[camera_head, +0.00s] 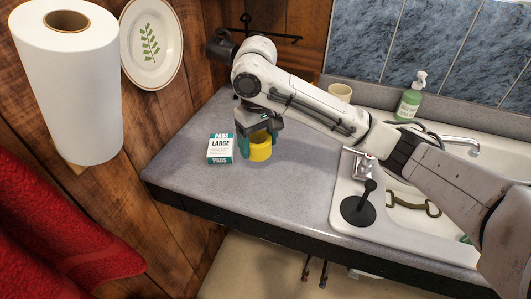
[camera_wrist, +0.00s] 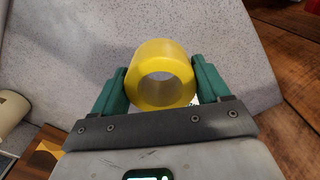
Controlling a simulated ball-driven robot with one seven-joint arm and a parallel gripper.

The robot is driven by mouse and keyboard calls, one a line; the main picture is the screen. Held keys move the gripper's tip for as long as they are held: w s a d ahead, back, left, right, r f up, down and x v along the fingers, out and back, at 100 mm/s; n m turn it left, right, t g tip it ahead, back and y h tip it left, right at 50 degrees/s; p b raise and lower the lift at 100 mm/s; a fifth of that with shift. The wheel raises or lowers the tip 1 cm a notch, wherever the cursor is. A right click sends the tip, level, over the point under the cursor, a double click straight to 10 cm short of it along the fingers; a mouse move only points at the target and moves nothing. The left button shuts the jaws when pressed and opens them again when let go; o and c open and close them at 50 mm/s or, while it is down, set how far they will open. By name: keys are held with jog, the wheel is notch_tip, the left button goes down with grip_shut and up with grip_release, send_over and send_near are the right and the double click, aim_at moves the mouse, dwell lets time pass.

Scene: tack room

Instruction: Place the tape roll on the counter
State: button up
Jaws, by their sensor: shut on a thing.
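The yellow tape roll (camera_head: 260,146) is between the fingers of my gripper (camera_head: 258,148), over the left part of the grey counter (camera_head: 290,190). In the wrist view the tape roll (camera_wrist: 160,74) shows its round hole, with the green fingers of my gripper (camera_wrist: 160,84) on either side. My gripper is shut on it. The roll is low over the counter; I cannot tell whether it touches the surface.
A white and teal pads box (camera_head: 220,149) stands just left of the roll. A cream cup (camera_head: 339,93), a green soap bottle (camera_head: 410,98) and the sink (camera_head: 345,205) are to the right. The counter's front left is clear. A paper towel roll (camera_head: 75,90) hangs on the wall.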

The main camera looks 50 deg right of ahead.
aim_at(266, 132)
jog(key=d+f, duration=0.2)
jog(key=f, duration=0.1)
jog(key=shift+d, duration=0.4)
jog(key=shift+d+f, duration=0.15)
jog(key=shift+f, duration=1.55)
jog(key=shift+f, duration=0.15)
jog(key=o, duration=1.1)
notch_tip(266, 132, up, 12)
jog(key=shift+r, duration=0.15)
